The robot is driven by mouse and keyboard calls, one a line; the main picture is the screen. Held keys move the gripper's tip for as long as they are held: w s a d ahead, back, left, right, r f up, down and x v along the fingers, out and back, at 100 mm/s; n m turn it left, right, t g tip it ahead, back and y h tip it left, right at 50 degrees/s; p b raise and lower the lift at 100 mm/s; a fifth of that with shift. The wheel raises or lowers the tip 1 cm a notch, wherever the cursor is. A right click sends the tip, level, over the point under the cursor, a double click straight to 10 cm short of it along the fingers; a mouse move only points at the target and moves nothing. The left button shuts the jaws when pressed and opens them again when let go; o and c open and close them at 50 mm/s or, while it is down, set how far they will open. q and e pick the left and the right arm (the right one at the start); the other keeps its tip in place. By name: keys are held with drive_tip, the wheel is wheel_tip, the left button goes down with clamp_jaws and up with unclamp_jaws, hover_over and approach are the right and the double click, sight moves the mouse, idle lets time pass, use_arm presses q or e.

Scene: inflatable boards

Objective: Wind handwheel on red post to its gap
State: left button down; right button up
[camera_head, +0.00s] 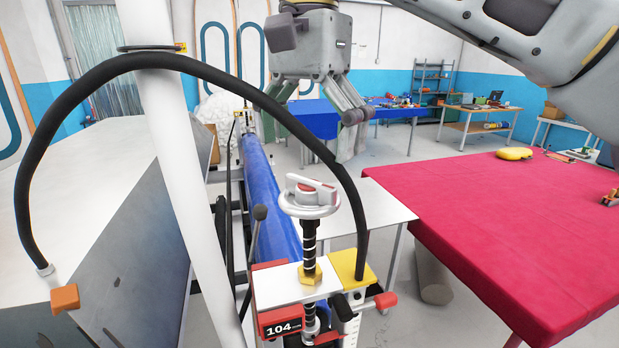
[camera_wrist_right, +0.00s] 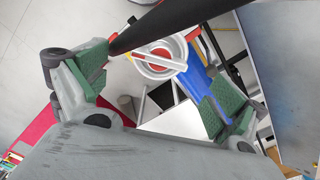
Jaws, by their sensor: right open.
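The handwheel (camera_head: 308,198) is a white round wheel with a grey bar and red centre. It sits on top of a black threaded spindle (camera_head: 309,240) that runs down through an orange nut into a red and white post (camera_head: 266,286). A display on the post (camera_head: 280,325) reads 104. My right gripper (camera_head: 313,110) is open and empty, above and behind the handwheel in the picture, apart from it. In the right wrist view, the handwheel (camera_wrist_right: 158,55) shows between the spread fingers, beyond their tips. My left gripper is out of view.
A black hose (camera_head: 215,68) arches across the front, passing close to the handwheel and the right gripper. A white pole (camera_head: 180,150) stands left. A blue roll (camera_head: 262,190) lies behind the post. A red-covered table (camera_head: 500,220) is on the right.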

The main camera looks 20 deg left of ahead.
sight(310, 180)
drive_tip(key=shift+f, duration=2.55)
drive_tip(key=c, duration=1)
drive_tip(key=shift+m, duration=0.5)
